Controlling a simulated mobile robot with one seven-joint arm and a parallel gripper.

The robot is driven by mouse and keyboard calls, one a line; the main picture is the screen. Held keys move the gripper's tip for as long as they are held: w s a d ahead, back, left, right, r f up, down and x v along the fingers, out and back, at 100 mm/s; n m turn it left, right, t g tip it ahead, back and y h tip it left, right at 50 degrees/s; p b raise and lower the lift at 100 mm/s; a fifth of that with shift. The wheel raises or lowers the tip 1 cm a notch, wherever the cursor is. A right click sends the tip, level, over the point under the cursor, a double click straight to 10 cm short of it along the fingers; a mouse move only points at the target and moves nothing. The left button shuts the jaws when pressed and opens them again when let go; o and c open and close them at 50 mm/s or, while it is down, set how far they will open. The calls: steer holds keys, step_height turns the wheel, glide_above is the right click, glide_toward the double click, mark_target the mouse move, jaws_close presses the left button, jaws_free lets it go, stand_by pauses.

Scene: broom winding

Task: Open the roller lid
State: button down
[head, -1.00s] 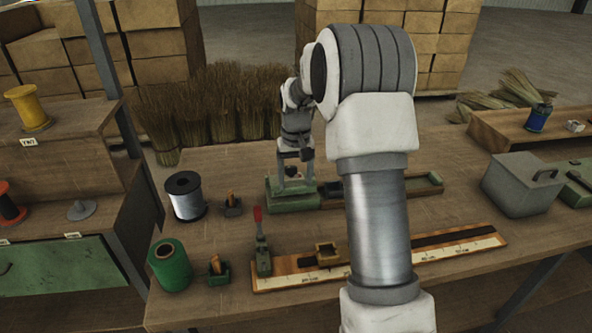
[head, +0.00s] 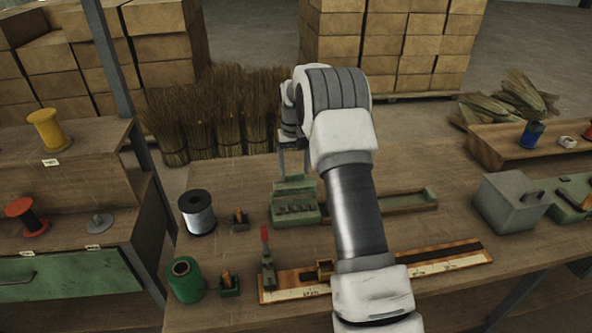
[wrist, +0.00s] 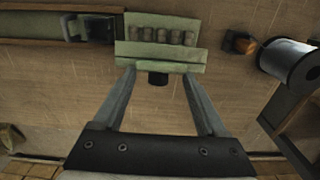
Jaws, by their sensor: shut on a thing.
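The green roller box (head: 296,220) stands on the bench at the centre of the head view, with a row of small rollers (head: 298,208) showing in it. Its green roller lid (head: 293,184) stands raised at the back of the box. In the wrist view the rollers (wrist: 162,36) lie beyond the lid (wrist: 160,58), and a dark knob (wrist: 158,79) sticks out from the lid. My gripper (wrist: 159,73) is shut on the roller lid, one finger on each side of the knob. The exact contact is too small to tell.
A wire spool (head: 197,212) and a green spool (head: 186,279) stand left of the box. A ruler board (head: 440,262) lies in front, partly behind my arm. A long green tray (head: 405,203) extends right, towards a grey box (head: 510,200). Broom bundles (head: 215,125) stand behind the bench.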

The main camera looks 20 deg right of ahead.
steer(key=w+p, duration=0.1)
steer(key=w, duration=0.1)
steer(key=w+p, duration=0.1)
steer(key=w, duration=0.1)
steer(key=shift+d+f, duration=0.15)
steer(key=shift+d, duration=0.25)
steer(key=c, duration=1.4)
jaws_free()
steer(key=shift+f, duration=0.15)
steer(key=o, duration=0.5)
steer(key=shift+s, duration=0.1)
steer(key=shift+c, duration=0.2)
steer(key=o, duration=0.9)
steer(key=shift+o, duration=0.2)
steer(key=shift+r, duration=0.2)
step_height(320, 180, up, 17)
steer(key=shift+r+p, duration=0.15)
steer(key=shift+p, duration=0.3)
